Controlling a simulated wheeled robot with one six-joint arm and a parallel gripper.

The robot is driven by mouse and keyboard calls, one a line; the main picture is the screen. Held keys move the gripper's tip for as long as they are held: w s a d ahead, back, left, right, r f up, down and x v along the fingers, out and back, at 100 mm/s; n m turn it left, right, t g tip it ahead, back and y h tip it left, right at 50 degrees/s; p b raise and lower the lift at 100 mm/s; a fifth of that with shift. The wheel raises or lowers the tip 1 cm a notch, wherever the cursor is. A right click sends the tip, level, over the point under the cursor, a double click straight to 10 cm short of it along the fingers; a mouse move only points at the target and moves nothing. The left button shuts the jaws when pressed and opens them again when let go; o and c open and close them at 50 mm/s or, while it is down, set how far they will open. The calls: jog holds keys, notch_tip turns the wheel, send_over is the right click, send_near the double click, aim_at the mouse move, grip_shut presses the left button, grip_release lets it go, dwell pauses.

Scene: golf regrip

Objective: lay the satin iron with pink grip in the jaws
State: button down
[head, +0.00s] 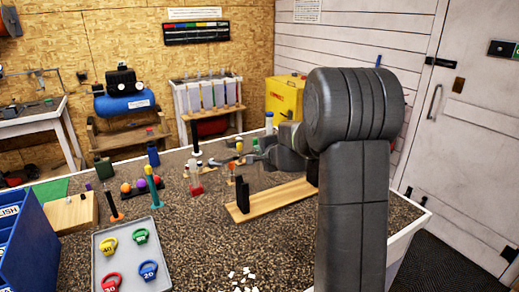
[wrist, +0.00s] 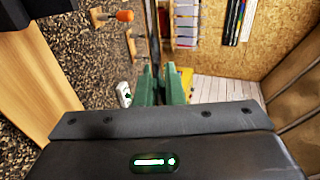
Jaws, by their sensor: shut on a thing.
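My gripper (wrist: 160,84) shows green fingers in the wrist view, shut on a thin dark shaft (wrist: 153,35) that runs up and away from the fingertips. I take it for the iron; its pink grip cannot be made out. In the head view my arm reaches left over the bench, and the gripper is small and partly hidden behind the arm link. A grey, head-like shape (head: 222,162) shows left of it, too small to be sure of.
A wooden board (head: 275,199) with dark uprights lies beneath my arm. A grey tray (head: 102,276) of coloured numbered weights and a blue bin (head: 30,250) are at the front left. Bottles and coloured posts stand around the bench middle.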

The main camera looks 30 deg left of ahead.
notch_tip(320, 180, down, 10)
jog(key=b, duration=1)
jog(key=shift+b, duration=0.35)
jog(key=shift+f+b, duration=0.45)
jog(key=shift+b, duration=0.3)
jog(key=c, duration=1.5)
grip_release()
jog(key=shift+o, duration=0.2)
jog(key=shift+d, duration=0.1)
jog(key=b+v, duration=0.1)
jog(key=v, duration=1.2)
jog(key=shift+s+d, duration=0.2)
jog(key=shift+d, duration=0.1)
jog(key=shift+r, duration=0.15)
